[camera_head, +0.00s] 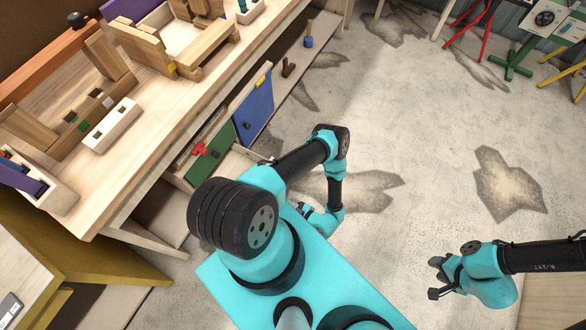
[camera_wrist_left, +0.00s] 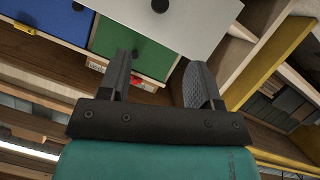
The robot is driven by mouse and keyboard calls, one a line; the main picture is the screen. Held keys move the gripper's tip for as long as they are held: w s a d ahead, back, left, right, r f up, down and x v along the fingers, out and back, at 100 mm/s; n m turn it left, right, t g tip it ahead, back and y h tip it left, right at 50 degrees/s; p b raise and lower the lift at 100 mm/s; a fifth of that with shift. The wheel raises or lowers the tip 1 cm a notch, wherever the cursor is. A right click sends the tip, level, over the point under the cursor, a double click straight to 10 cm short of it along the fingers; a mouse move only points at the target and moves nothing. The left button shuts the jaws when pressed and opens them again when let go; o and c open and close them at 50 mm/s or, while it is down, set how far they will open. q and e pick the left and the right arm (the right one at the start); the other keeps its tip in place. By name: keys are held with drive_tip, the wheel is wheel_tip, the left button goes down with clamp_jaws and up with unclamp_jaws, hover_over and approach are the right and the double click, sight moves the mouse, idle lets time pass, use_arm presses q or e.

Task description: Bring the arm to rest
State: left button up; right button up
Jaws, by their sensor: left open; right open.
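My right gripper (camera_head: 437,278) is at the lower right of the head view, above the concrete floor. Its dark fingers are apart with nothing between them. My left arm bends out over the floor beside the workbench. Its gripper is partly hidden behind my own body in the head view. In the left wrist view the left gripper (camera_wrist_left: 158,82) has its two dark fingers spread and empty. Behind them are a green drawer front (camera_wrist_left: 135,45) and a white panel (camera_wrist_left: 175,18). I see no contact between the fingers and these.
A wooden workbench (camera_head: 150,150) with wooden parts runs along the left. Under it are a green front (camera_head: 213,152) and a blue front (camera_head: 254,110). A yellow cabinet (camera_head: 90,245) stands lower left. The floor (camera_head: 430,150) is clear toward the stands at upper right.

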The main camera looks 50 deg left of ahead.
use_arm(q)
drive_tip(key=shift+d+r, duration=0.15)
drive_tip(key=shift+d, duration=0.25)
drive_tip(key=w+a+r+m+t+h, duration=0.1)
drive_tip(key=w+r+m+t+h, duration=0.7)
drive_tip(key=w, duration=0.9)
drive_tip(key=s+d+r+m+g+h, duration=0.2)
drive_tip(key=r+m, duration=0.5)
drive_tip(key=r, duration=0.4)
drive_tip(key=s+d+r+m+g+h, duration=0.2)
drive_tip(key=r+m+h, duration=0.5)
drive_tip(key=r, duration=0.5)
drive_tip(key=shift+s+d+g, duration=0.4)
drive_tip(key=shift+s+d, duration=0.2)
drive_tip(key=shift+d, duration=0.5)
